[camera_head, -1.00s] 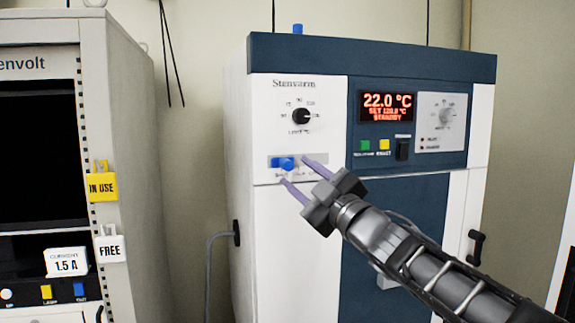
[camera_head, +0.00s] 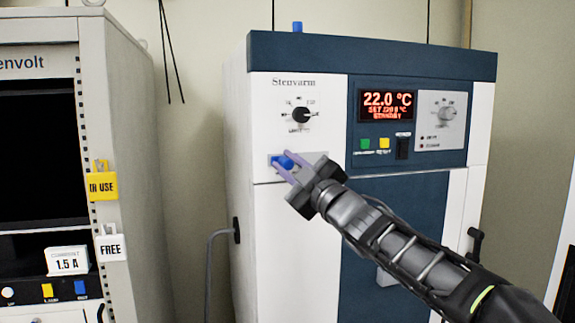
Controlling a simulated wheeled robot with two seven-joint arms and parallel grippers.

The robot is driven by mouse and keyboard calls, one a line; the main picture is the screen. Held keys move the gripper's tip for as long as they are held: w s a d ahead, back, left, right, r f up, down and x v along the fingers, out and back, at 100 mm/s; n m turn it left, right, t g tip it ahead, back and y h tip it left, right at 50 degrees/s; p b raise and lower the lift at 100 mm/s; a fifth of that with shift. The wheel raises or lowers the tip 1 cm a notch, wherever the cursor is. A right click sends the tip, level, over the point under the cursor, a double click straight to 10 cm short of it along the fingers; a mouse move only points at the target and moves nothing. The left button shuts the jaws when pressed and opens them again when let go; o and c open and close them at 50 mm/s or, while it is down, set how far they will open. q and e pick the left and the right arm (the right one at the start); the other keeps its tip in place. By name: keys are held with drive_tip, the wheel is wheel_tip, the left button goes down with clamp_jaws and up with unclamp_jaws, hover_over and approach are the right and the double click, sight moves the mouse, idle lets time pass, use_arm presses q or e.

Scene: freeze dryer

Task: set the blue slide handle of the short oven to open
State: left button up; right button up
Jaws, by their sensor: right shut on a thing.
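The short oven (camera_head: 300,210) is white and dark blue, labelled Stenvarm. Its blue slide handle (camera_head: 283,161) sits on a grey strip (camera_head: 272,158) at the upper left of the front, below a black knob. My right gripper (camera_head: 282,163) reaches in from the lower right and is shut on the blue handle, with its purple fingers on either side of it. The fingers and gripper body hide the right part of the strip and its labels. My left gripper is out of view.
The display (camera_head: 387,104) reads 22.0 °C and STANDBY, with green (camera_head: 366,144) and yellow (camera_head: 384,143) buttons below. A grey cabinet (camera_head: 125,150) with yellow and white tags stands at the left. A wall gap lies between cabinet and oven.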

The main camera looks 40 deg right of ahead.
clamp_jaws()
idle(0.9)
